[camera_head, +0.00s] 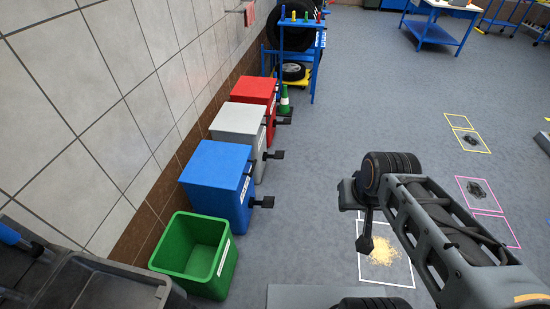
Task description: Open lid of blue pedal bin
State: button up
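The blue pedal bin (217,185) stands against the tiled wall at the left, between a grey bin and a green open bin. Its flat blue lid (216,160) is closed. A black pedal (264,202) sticks out to the right near the bin's base. My arm reaches in from the lower right. Its end, with my gripper (364,246), hangs down to the right of the blue bin and its pedal, apart from both. The gripper's fingers are too small and dark to tell whether they are open.
The grey bin (238,124) and red bin (254,93) stand behind the blue one, with pedals facing right. The open green bin (192,252) is in front. A white floor frame (398,284) holds yellowish spill (384,252). Floor between the bins and my arm is clear.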

aim_at(214, 164)
jog(key=u, duration=0.05)
jog(key=i, duration=0.75)
jog(key=u, duration=0.8)
jog(key=i, duration=0.5)
jog(key=u, duration=0.45)
